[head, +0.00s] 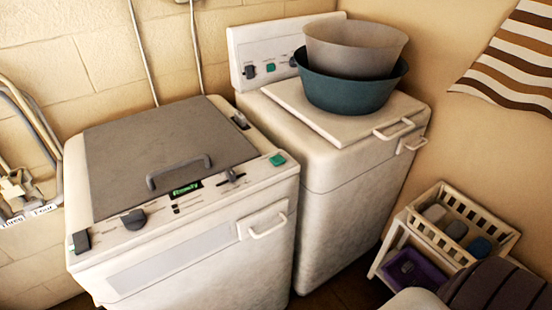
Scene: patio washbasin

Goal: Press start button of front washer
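The front washer (205,265) is a white top-loader in the left half of the head view. Its grey lid (150,135), with a grey handle (180,171), is shut. A sloped control strip runs along its front edge. The strip holds a dark knob (134,219), a lit green display (186,189) that seems to read "Ready", and a small slider (232,176). A green square button (277,160) sits at the strip's right end and a dark grey block (81,240) at its left end. Nothing covers the green button. Neither of my grippers shows.
A second washer (345,205) stands behind, with its own green button (270,67) and a teal basin (350,92) holding a grey one (356,45). A slatted rack (462,222) is at right. Pipes (40,130) line the left wall. A dark ribbed object (497,287) fills the lower right corner.

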